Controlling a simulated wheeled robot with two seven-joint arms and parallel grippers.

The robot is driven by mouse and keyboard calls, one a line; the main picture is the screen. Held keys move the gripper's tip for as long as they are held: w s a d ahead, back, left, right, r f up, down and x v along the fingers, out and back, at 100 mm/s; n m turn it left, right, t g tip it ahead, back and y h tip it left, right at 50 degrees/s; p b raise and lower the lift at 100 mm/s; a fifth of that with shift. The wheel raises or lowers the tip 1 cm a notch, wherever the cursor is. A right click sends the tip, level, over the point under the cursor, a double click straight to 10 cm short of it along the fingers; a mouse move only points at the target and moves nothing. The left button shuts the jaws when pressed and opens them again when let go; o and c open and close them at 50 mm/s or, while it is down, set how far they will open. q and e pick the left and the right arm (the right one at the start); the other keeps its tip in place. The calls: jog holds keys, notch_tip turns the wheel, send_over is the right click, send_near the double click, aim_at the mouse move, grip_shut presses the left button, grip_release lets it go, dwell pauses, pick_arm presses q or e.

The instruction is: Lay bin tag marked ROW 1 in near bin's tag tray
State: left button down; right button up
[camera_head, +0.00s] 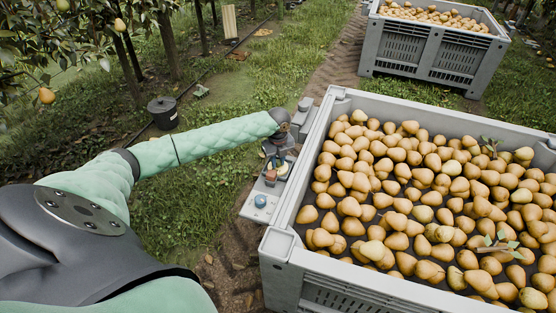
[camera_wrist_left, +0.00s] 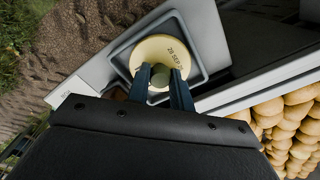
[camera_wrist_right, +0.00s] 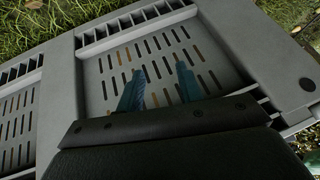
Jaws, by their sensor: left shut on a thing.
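A round cream tag (camera_wrist_left: 162,50) with a small knob shows in the left wrist view. My left gripper (camera_wrist_left: 161,78) is shut on the tag's knob. The tag is over or inside a square grey tray (camera_wrist_left: 120,52); whether it touches the floor is unclear. In the head view the left gripper (camera_head: 277,160) is at the side shelf of the near bin (camera_head: 284,245). My right gripper (camera_wrist_right: 160,75) is open and empty before a slotted grey bin wall (camera_wrist_right: 150,50).
The shelf (camera_head: 250,212) carries a blue round thing (camera_head: 260,201) and a small reddish thing (camera_head: 270,177). Pears (camera_head: 400,190) fill the near bin. A far pear bin (camera_head: 430,50) stands behind. A dark bucket (camera_head: 163,113) stands on the grass at left.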

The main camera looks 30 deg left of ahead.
aim_at(278, 161)
pick_arm(q)
jog(key=c, duration=1.2)
grip_release()
jog(key=shift+c, duration=0.2)
pick_arm(e)
jog(key=shift+r, duration=0.15)
jog(key=shift+w, duration=0.1)
pick_arm(q)
jog(key=shift+r, duration=0.15)
notch_tip(278, 161, up, 12)
jog(key=shift+r+b, duration=0.15)
jog(key=shift+b, duration=0.2)
pick_arm(e)
notch_tip(278, 161, down, 2)
jog(key=shift+f, duration=0.25)
jog(key=shift+w+r, duration=0.1)
